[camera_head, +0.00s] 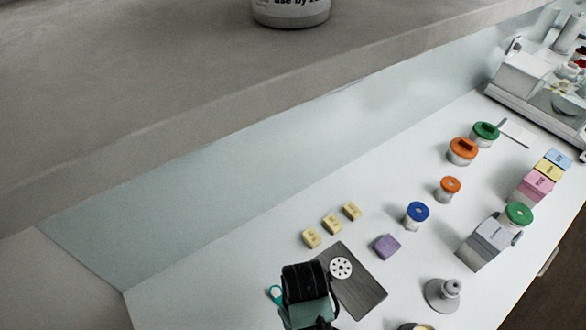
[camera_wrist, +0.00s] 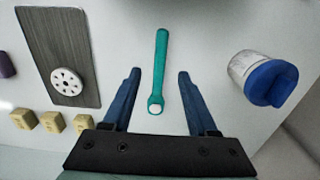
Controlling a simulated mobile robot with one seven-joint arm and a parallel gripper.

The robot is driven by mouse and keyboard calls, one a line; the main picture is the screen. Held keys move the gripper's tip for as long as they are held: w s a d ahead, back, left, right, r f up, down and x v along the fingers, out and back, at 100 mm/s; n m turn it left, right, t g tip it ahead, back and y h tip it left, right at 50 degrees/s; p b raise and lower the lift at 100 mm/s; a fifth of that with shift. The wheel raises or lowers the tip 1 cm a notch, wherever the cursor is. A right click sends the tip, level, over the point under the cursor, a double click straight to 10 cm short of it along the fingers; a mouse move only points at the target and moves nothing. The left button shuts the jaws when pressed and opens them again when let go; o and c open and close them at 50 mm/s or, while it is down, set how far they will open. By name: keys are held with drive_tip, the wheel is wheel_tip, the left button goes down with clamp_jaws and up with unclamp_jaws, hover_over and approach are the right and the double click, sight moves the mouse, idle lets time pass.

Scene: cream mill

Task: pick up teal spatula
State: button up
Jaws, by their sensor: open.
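The teal spatula (camera_wrist: 161,62) lies on the white worktop, lengthwise in the wrist view, with a pale round spot at its near end. In the head view a small teal end (camera_head: 275,293) shows just left of my wrist, and the rest is hidden behind it. My gripper (camera_wrist: 158,75) is open, with its two blue fingers on either side of the spatula's near part in the picture. They appear apart from it and nothing is held. The height above the worktop is hard to tell.
A dark board (camera_wrist: 45,30) with a white perforated disc (camera_wrist: 67,81) lies left of the spatula. A blue-lidded jar (camera_wrist: 240,65) is to the right. Several yellow blocks (camera_head: 332,224), a purple block (camera_head: 386,246) and lidded jars stand farther along. A shelf (camera_head: 150,90) overhangs the back.

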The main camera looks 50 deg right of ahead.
drive_tip(key=shift+w+f+p, duration=0.1)
drive_tip(key=shift+f+p, duration=0.5)
drive_tip(key=shift+f, duration=2.1)
clamp_jaws()
